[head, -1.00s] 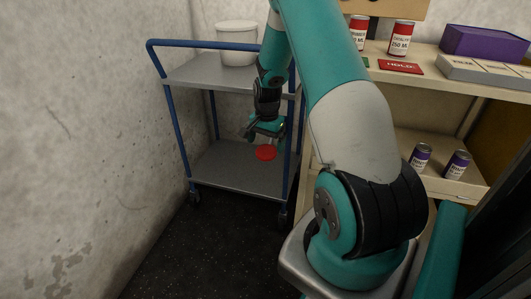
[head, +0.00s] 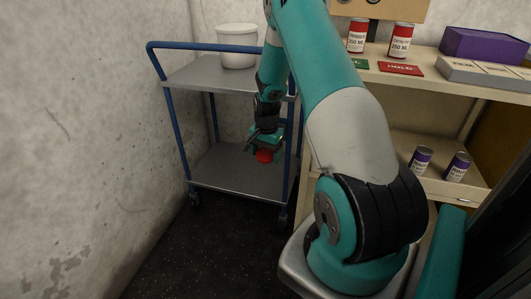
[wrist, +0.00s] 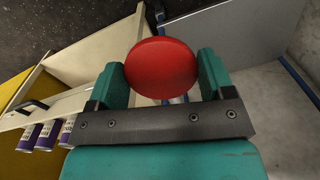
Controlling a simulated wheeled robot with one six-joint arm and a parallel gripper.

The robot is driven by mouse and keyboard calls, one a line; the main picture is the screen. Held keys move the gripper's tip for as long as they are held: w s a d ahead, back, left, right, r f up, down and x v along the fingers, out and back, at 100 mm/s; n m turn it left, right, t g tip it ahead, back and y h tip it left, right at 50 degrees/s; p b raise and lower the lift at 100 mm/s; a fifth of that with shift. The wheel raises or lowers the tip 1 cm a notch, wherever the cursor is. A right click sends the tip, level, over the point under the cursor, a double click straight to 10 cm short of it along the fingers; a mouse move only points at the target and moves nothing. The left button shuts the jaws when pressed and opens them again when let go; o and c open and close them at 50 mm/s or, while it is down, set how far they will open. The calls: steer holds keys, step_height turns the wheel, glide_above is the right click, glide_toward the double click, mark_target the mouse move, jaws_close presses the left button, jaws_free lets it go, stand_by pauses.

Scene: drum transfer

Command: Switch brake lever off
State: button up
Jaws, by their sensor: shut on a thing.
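A red round disc (head: 264,156) shows over the blue-framed cart's lower shelf. In the wrist view the red disc (wrist: 161,66) sits between the two teal fingers of my gripper (wrist: 161,84). My gripper (head: 264,148) is shut on it in the head view too, pointing down. I cannot tell whether the disc is fixed to something beneath it, as my gripper covers that part. No separate part that I can name as a brake lever shows clearly.
The cart (head: 240,177) stands by the concrete wall, with a white bucket (head: 237,45) on its top shelf. A beige shelf (head: 445,78) at right holds cans, cards and a purple box (head: 485,44). Dark floor in front of the cart is clear.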

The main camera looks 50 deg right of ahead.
mark_target(267, 152)
steer(key=shift+d+r+g+y+p, duration=0.2)
steer(key=shift+r+g+y+p, duration=0.3)
steer(key=shift+r+y+p, duration=1.5)
steer(key=shift+h+p, duration=0.7)
steer(key=shift+p, duration=0.2)
steer(key=shift+w+d+r+p, duration=0.2)
steer(key=shift+d+r+p, duration=0.2)
steer(key=shift+r+p, duration=0.45)
steer(key=shift+w+d+r+p, duration=0.25)
steer(key=shift+d+r+p, duration=0.2)
steer(key=shift+r+p, duration=0.05)
steer(key=o, duration=1.2)
steer(key=shift+d, duration=0.1)
steer(key=shift+o, duration=0.4)
steer(key=shift+f, duration=0.1)
steer(key=shift+a, duration=0.2)
